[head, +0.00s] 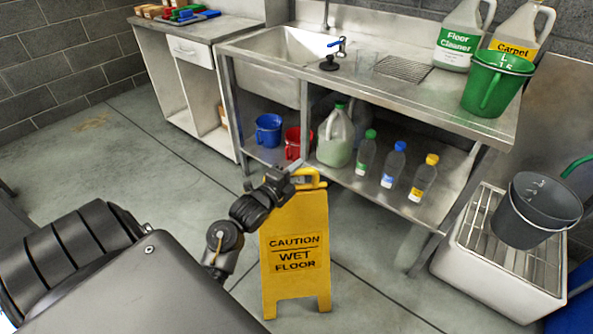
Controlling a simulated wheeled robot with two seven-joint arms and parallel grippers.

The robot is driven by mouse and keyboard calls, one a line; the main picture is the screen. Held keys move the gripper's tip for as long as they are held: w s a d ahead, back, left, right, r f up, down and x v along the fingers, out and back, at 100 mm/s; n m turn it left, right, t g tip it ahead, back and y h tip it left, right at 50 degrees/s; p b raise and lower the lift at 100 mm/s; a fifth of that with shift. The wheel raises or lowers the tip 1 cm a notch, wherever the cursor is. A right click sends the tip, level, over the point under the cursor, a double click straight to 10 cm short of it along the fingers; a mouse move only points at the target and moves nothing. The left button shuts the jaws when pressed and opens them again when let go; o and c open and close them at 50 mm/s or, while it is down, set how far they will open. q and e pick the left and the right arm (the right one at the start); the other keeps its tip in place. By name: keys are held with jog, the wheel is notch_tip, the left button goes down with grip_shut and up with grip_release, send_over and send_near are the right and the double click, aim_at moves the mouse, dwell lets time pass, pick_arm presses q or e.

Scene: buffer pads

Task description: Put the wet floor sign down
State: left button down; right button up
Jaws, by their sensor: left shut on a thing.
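The yellow wet floor sign (295,258) is upright in the middle of the head view, in front of the steel sink bench. Its front reads "CAUTION WET FLOOR". My left gripper (298,181) is shut on the sign at its top handle. The sign's feet appear at or close to the grey floor (180,190); I cannot tell whether they touch it. My right gripper is not in view.
The sink bench (385,90) stands behind the sign, with a blue jug (268,130), a red jug (293,142) and several bottles on its lower shelf. A white bin with a grate (490,260) and a dark bucket (537,210) stand at the right. Floor at the left is clear.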

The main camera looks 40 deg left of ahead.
pick_arm(q)
jog(key=shift+f, duration=0.1)
jog(key=c, duration=1.7)
grip_release()
jog(key=shift+f, duration=0.15)
jog(key=o, duration=0.4)
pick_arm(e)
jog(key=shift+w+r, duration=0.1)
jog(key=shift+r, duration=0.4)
